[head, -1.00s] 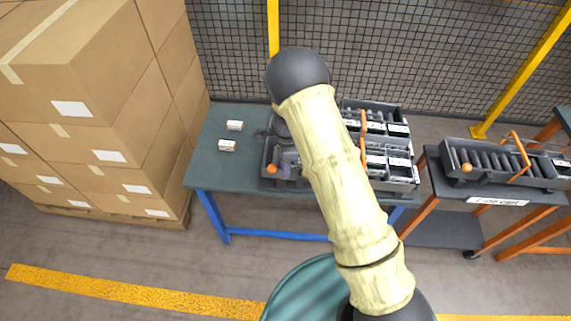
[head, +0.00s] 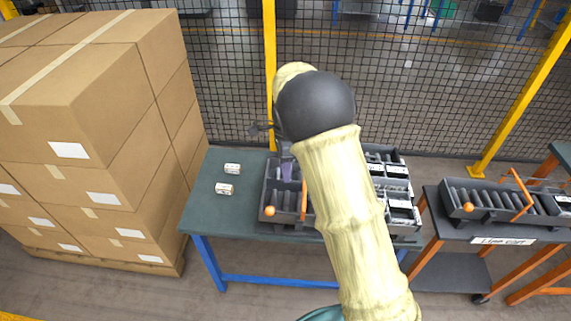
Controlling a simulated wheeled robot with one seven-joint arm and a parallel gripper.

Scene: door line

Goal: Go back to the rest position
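My arm, in pale sleeves with a dark round joint, rises from the bottom of the head view and covers part of the workbench (head: 237,207).
Stacked cartons (head: 110,120) stand left. A line cart (head: 470,228) with another tote (head: 490,200) stands right. A mesh fence (head: 220,60) with yellow posts runs behind.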

